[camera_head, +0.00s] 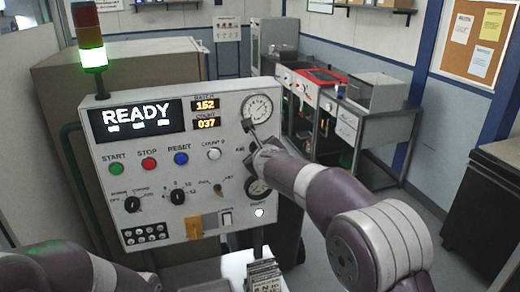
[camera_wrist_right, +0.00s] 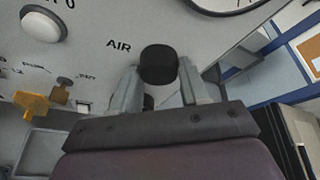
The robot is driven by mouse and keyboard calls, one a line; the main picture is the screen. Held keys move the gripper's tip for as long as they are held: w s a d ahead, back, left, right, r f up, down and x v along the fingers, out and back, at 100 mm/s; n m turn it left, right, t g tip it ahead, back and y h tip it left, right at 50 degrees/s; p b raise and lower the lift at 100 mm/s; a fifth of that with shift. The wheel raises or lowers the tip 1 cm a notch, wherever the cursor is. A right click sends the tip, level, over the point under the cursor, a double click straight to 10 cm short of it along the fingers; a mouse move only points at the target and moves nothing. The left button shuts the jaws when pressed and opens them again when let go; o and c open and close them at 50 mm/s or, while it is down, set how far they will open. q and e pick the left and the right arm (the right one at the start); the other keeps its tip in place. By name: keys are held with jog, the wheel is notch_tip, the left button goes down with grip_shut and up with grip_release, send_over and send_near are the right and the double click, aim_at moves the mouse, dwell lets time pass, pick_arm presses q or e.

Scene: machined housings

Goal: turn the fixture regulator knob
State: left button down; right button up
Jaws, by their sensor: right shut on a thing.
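The regulator knob (camera_wrist_right: 158,64) is a black round knob beside the AIR label in the right wrist view. It also shows as a small dark piece (camera_head: 247,125) just below the upper gauge in the head view. My right gripper (camera_wrist_right: 160,82) is shut on it, with one grey finger at each side. In the head view my right gripper (camera_head: 253,136) reaches the panel from the right, and my arm hides part of the panel. Only a purple part of my left arm shows at the lower left; its gripper is out of view.
The grey control panel (camera_head: 140,226) carries a lit READY display (camera_head: 136,115), an upper gauge (camera_head: 257,108), coloured buttons and dials. A yellow part (camera_head: 194,227) sticks out low on the panel. A workbench (camera_head: 345,115) stands behind at right, with open floor before it.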

jog(key=shift+f, duration=0.15)
dwell(0.3)
jog(key=o, duration=1)
jog(key=shift+d, duration=0.1)
jog(key=shift+o, duration=0.2)
jog(key=b+v, duration=0.1)
jog(key=v, duration=1.1)
jog(key=shift+s+b, duration=0.3)
jog(key=shift+b, duration=0.1)
jog(key=shift+d, duration=0.1)
